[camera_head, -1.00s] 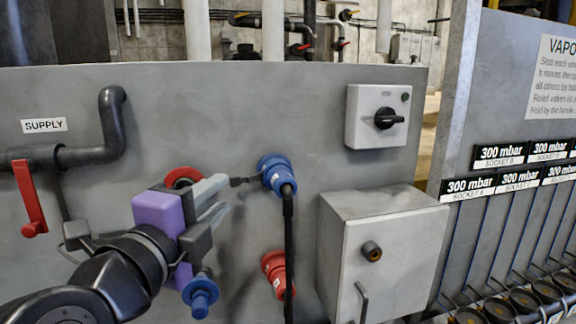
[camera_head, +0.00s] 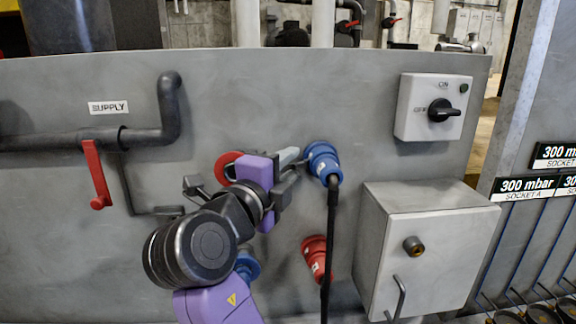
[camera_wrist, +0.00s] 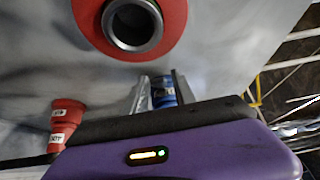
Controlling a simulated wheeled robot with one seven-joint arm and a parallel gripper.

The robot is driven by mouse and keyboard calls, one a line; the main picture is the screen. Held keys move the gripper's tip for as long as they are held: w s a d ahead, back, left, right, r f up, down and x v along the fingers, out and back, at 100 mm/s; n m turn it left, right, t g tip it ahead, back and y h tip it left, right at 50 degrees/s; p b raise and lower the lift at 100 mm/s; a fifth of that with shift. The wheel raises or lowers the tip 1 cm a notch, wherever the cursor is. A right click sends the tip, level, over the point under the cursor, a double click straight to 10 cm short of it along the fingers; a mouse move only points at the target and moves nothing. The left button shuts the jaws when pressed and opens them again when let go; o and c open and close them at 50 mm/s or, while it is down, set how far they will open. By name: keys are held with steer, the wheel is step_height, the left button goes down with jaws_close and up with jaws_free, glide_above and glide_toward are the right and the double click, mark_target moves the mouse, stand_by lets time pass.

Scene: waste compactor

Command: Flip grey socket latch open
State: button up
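A blue socket (camera_head: 322,162) with a plug and a black cable (camera_head: 331,235) hanging from it is on the grey panel. My gripper (camera_head: 291,160) reaches it from the left, its fingertips close to the socket's left side. The wrist view shows the two fingers (camera_wrist: 160,93) apart, with the blue socket (camera_wrist: 163,97) showing between and beyond them. I cannot tell whether they touch it. The grey latch is not clearly seen now; the fingers cover the left side of the socket, where a dark latch showed earlier.
A red ring (camera_head: 226,165) is behind my gripper and shows large in the wrist view (camera_wrist: 172,20). A red socket (camera_head: 316,256) and another blue socket (camera_head: 247,266) are below. A grey box (camera_head: 440,245) and a switch (camera_head: 432,107) are at right; a red-handled pipe (camera_head: 95,172) at left.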

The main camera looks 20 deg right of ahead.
jaws_close()
steer(key=shift+f, duration=0.1)
steer(key=b, duration=0.1)
steer(key=m+g+h+b, duration=0.1)
steer(key=b, duration=0.1)
steer(key=shift+w+f, duration=0.2)
steer(key=shift+f, duration=0.05)
steer(key=g+b, duration=0.1)
steer(key=m+g+h+b, duration=0.1)
steer(key=b, duration=0.1)
steer(key=shift+w+m, duration=0.25)
steer(key=shift+m, duration=0.05)
steer(key=shift+r+m+g+h+b, duration=0.3)
steer(key=shift+g+h+b, duration=0.1)
steer(key=shift+g+b, duration=0.2)
jaws_free()
